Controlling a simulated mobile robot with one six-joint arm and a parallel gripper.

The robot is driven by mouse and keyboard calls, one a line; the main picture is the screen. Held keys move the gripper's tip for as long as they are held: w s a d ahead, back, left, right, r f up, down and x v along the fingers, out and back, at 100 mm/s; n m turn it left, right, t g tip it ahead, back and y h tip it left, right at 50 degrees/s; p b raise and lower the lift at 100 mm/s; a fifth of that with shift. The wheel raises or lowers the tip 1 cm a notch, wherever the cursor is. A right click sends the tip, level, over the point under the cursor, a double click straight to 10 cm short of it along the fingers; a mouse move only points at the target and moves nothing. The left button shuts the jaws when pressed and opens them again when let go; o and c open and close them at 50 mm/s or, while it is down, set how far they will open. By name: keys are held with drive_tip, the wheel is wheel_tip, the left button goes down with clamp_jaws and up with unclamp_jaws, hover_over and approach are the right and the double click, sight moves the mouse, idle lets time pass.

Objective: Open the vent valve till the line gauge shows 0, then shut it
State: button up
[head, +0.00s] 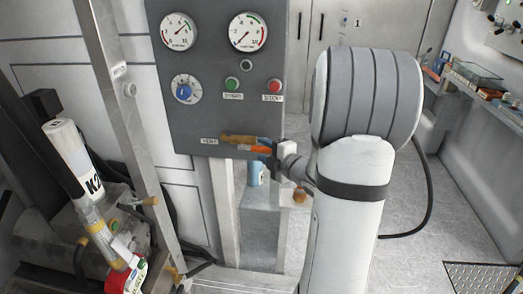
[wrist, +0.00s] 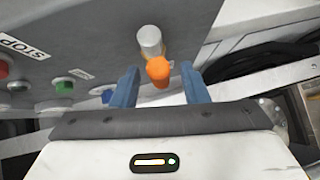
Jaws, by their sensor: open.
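The grey panel (head: 217,100) carries two round dials, a left gauge (head: 178,31) and a right gauge (head: 248,32). The right needle seems to point low left and the left one up to the right; their names are too small to read. In the wrist view the orange handle end (wrist: 158,72) lies between the blue fingertips of my gripper (wrist: 156,86), which is open, with gaps on both sides.
The panel also has a blue knob (head: 184,92), a green START button (head: 231,84) and a red STOP button (head: 274,86). Floor at right is clear.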

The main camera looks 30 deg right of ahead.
drive_tip(key=shift+x, duration=0.75)
drive_tip(key=shift+c, duration=0.5)
clamp_jaws()
drive_tip(key=shift+a, duration=0.1)
